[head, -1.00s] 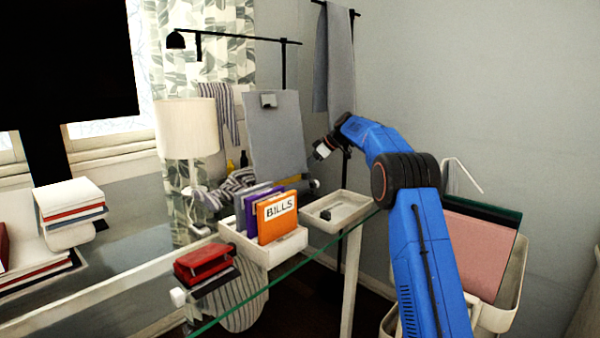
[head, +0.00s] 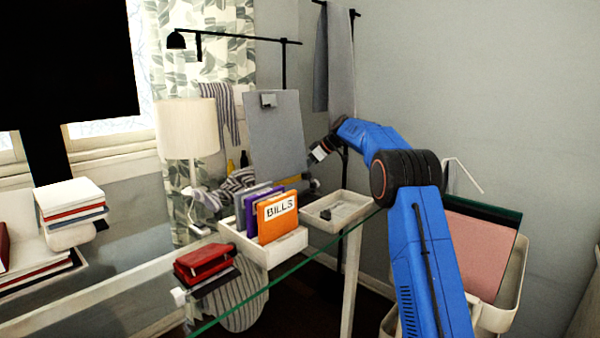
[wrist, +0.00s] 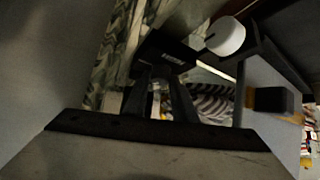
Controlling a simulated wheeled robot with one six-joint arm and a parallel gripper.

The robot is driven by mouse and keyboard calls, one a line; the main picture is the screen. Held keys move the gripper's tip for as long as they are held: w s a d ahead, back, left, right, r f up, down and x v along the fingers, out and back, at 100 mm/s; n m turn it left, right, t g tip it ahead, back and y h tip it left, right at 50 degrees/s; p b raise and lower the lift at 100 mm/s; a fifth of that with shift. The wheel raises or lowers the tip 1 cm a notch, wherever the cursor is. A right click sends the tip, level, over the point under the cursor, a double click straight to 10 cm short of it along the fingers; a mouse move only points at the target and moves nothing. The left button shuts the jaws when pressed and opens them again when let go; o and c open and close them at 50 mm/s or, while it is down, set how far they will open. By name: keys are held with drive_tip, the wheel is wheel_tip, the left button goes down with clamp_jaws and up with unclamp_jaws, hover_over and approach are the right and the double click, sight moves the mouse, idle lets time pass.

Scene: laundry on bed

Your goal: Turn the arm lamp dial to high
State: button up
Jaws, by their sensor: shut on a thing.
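The arm lamp (head: 240,38) is black, with a long horizontal arm and a small dark shade at its left end, in front of the patterned curtain. In the wrist view my gripper (wrist: 164,74) is shut, its two dark fingers meeting a black lettered piece (wrist: 172,50), which looks like the lamp's dial part. The lettering is too small and dark to read, so the dial's setting cannot be told. In the head view my wrist end (head: 322,150) is beside the grey clipboard, and the fingertips cannot be made out there. A white round knob-like thing (wrist: 226,36) shows right of the black piece.
A grey clipboard (head: 274,130) stands close left of my wrist. A grey cloth (head: 334,60) hangs behind my arm.

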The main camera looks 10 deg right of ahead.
drive_tip(key=shift+m+t, duration=0.3)
drive_tip(key=o, duration=1)
drive_tip(key=shift+o, duration=0.2)
drive_tip(key=v, duration=1.7)
drive_tip(key=shift+r, duration=0.35)
drive_tip(key=shift+s, duration=0.1)
